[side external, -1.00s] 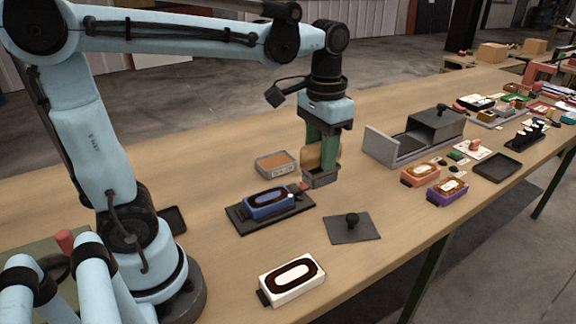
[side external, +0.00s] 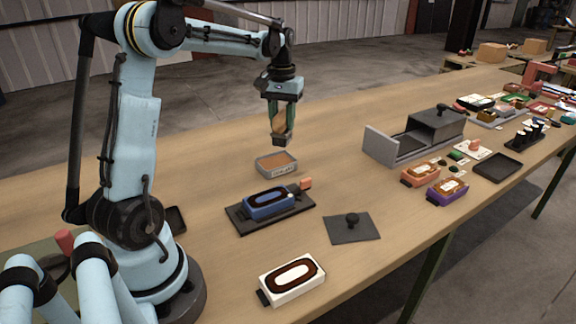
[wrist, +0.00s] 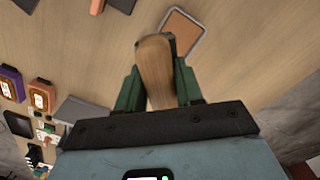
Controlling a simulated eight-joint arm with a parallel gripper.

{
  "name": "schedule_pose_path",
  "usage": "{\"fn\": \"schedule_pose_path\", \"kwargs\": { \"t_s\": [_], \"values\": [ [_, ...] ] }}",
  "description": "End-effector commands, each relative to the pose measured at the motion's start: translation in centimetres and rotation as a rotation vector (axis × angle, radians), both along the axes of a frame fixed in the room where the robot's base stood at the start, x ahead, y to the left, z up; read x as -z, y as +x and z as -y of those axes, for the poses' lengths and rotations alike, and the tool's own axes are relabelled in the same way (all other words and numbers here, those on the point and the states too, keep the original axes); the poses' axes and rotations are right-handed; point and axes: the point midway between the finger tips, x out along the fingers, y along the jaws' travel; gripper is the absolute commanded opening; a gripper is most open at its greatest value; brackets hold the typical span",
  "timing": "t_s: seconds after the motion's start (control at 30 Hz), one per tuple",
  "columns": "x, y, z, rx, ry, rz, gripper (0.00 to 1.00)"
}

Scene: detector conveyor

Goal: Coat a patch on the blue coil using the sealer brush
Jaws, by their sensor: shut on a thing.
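My gripper (side external: 281,136) is shut on the sealer brush (side external: 279,121), whose wooden handle (wrist: 155,70) fills the space between the green fingers in the wrist view. The brush hangs above the table, up and behind the blue coil, near a grey tray with an orange-brown filling (side external: 277,164). That tray also shows in the wrist view (wrist: 203,37). The brush's bristle end is not clear.
A white coil (side external: 292,280) and a dark plate with a knob (side external: 352,228) lie in front. An orange coil (side external: 420,174), a purple coil (side external: 447,191) and a grey housing (side external: 436,128) stand at right. Table around the tray is bare.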

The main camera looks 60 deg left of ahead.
Motion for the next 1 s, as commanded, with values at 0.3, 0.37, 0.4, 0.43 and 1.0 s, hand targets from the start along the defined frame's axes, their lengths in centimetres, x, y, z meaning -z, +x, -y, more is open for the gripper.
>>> {"fn": "schedule_pose_path", "kwargs": {
  "t_s": [0.3,0.37,0.4,0.43,1.0],
  "values": [
    [1.2,-0.5,-3.1,-0.081,0.000,0.000,0.12],
    [1.5,-0.5,-3.1,-0.081,0.000,0.000,0.12],
    [1.8,-0.5,-3.1,-0.080,0.000,0.000,0.12],
    [2.1,-0.5,-3.0,-0.080,0.000,0.000,0.12],
    [6.6,-0.5,-3.0,-0.078,0.000,0.000,0.12]
  ]
}}
